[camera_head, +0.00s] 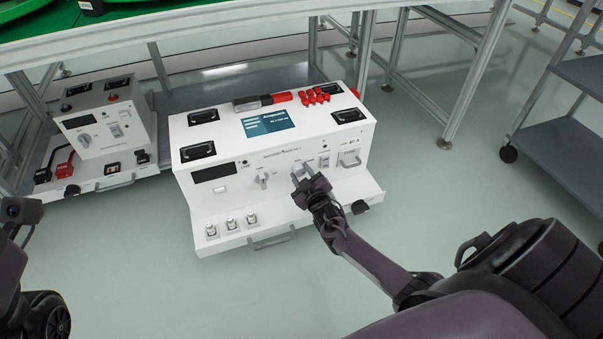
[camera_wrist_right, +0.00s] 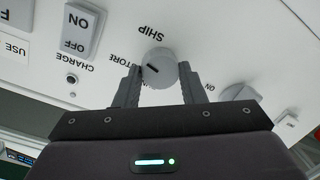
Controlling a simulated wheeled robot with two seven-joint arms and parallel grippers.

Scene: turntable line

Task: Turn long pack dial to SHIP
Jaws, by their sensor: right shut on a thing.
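The long pack (camera_head: 204,136) is a long white box with a front control panel, standing on the shelf edge. Its dial is a round grey knob (camera_wrist_right: 158,66) in the right wrist view, with a short dark mark on its left half, the side of the partly hidden STORE label (camera_wrist_right: 124,59). The SHIP label (camera_wrist_right: 155,32) shows beyond the knob, upside down in that view. My right gripper (camera_wrist_right: 161,74) is shut on the knob, one finger on each side. It also shows at the panel in the head view (camera_head: 302,172), covering the dial there. My left gripper's fingers are out of view.
Another knob (camera_head: 262,179) sits left on the panel. A CHARGE switch (camera_wrist_right: 82,28) is near the dial. A front ledge (camera_head: 290,225) with a handle juts below my wrist. A smaller unit (camera_head: 105,120) stands left. A grey cart (camera_head: 565,140) stands right.

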